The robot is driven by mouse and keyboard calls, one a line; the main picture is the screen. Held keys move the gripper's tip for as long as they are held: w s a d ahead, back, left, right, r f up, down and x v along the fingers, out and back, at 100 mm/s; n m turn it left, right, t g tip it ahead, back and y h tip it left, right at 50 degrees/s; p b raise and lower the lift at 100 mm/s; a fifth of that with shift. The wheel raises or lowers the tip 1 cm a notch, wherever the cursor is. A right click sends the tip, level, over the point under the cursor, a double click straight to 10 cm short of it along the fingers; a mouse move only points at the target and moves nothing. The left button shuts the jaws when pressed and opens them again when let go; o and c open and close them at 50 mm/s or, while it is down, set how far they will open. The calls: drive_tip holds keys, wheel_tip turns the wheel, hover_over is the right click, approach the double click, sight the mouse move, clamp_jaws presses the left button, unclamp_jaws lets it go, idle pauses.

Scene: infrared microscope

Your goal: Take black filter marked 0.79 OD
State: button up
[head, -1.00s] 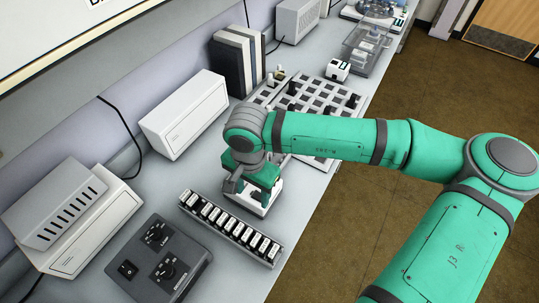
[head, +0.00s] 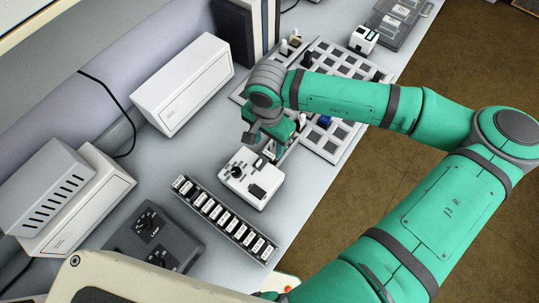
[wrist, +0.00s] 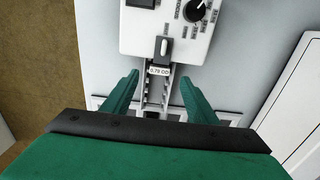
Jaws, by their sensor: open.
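A dark filter with a grey upright handle and a white label (wrist: 159,71), which appears to read 0.79 OD, stands at the end of a white device in the wrist view. It is at the head of a narrow toothed rail. My gripper (wrist: 160,78) is open, with one green finger on each side of the rail, and the label lies about level with the fingertips. Neither finger visibly touches the filter. In the head view my gripper (head: 284,139) is at the far edge of the white device (head: 236,184), and the arm partly hides the filter there.
A rack of labelled slides (head: 238,228) lies in front of the device. A grid tray (head: 318,143) with several filters lies behind my gripper. A dark control box (head: 150,238) and a white box (head: 180,85) stand to the left. Clear bench lies between.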

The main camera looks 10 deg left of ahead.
sight(268, 155)
drive_tip(key=shift+s+f, duration=0.15)
drive_tip(key=shift+f, duration=2.7)
drive_tip(key=shift+c, duration=0.7)
